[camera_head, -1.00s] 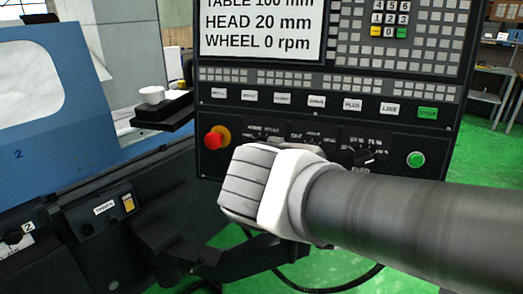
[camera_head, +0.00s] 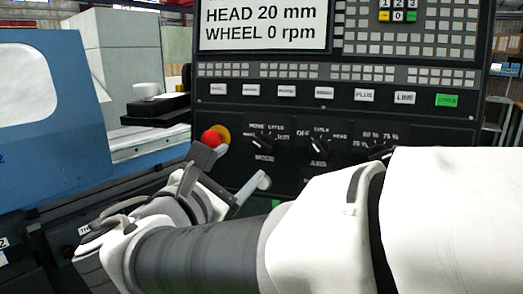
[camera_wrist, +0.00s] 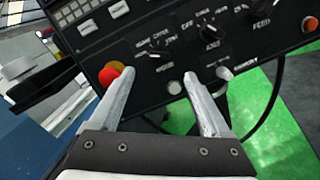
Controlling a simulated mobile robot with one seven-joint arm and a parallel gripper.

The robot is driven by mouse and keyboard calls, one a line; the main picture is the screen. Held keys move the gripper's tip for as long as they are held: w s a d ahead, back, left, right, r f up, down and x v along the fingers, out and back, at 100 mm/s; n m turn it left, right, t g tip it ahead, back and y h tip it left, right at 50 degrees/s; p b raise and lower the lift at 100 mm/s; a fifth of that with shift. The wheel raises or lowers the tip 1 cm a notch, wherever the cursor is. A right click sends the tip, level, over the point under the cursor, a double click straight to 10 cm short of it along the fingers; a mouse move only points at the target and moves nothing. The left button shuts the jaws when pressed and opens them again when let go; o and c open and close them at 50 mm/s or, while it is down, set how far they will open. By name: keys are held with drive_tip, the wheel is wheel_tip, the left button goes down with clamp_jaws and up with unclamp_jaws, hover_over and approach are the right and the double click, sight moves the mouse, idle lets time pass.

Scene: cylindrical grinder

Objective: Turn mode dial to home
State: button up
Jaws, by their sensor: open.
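The mode dial (camera_head: 263,143) is a black knob on the dark control panel, with the label MODE below it and position words around it. My gripper (camera_head: 242,164) is open and empty, below and slightly left of the dial in the head view. In the wrist view its two fingers (camera_wrist: 158,71) point toward the panel, apart from each other. No contact with the dial is visible.
A red emergency knob (camera_head: 212,138) sits left of the dial, close to one finger. The axis dial (camera_head: 320,143) and feed dial (camera_head: 381,149) are to its right. A pale round button (camera_wrist: 175,88) lies below it. A key row and screen are above.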

sight(262, 145)
drive_tip(key=b+x, duration=0.1)
drive_tip(key=x, duration=1)
drive_tip(key=shift+w+b, duration=0.25)
drive_tip(key=shift+b, duration=0.1)
clamp_jaws()
